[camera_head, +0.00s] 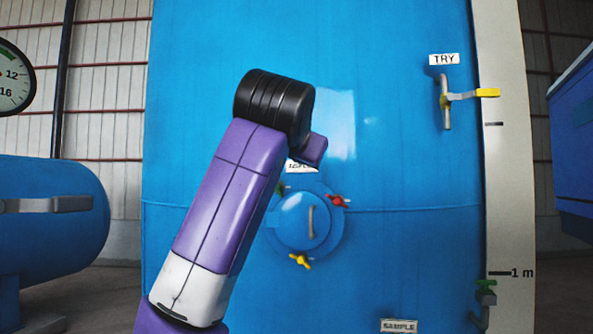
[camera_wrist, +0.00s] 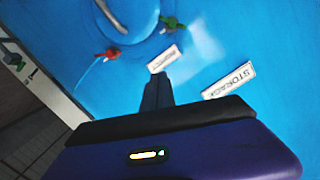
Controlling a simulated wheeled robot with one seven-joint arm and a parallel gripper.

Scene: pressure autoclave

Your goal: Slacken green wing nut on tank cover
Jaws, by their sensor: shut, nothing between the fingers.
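The round blue tank cover (camera_head: 290,228) with a grey handle (camera_head: 311,222) sits on the big blue tank. The green wing nut (camera_head: 284,188) is at its upper left, partly hidden by my arm; it shows clearly in the wrist view (camera_wrist: 173,22). A red wing nut (camera_head: 338,201) is at the cover's upper right and a yellow one (camera_head: 300,261) at the bottom. My gripper (camera_wrist: 157,82) is shut and empty in the wrist view. Its fingertips appear near a small white label (camera_wrist: 163,60), apart from the green nut. The fingers are hidden in the head view.
A yellow-handled valve (camera_head: 446,100) labelled TRY is at the tank's upper right. A green-handled tap (camera_head: 485,292) is at lower right beside a height scale (camera_head: 510,200). A STORAGE label (camera_wrist: 230,81) is right of my fingers. A smaller blue tank (camera_head: 50,225) stands left.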

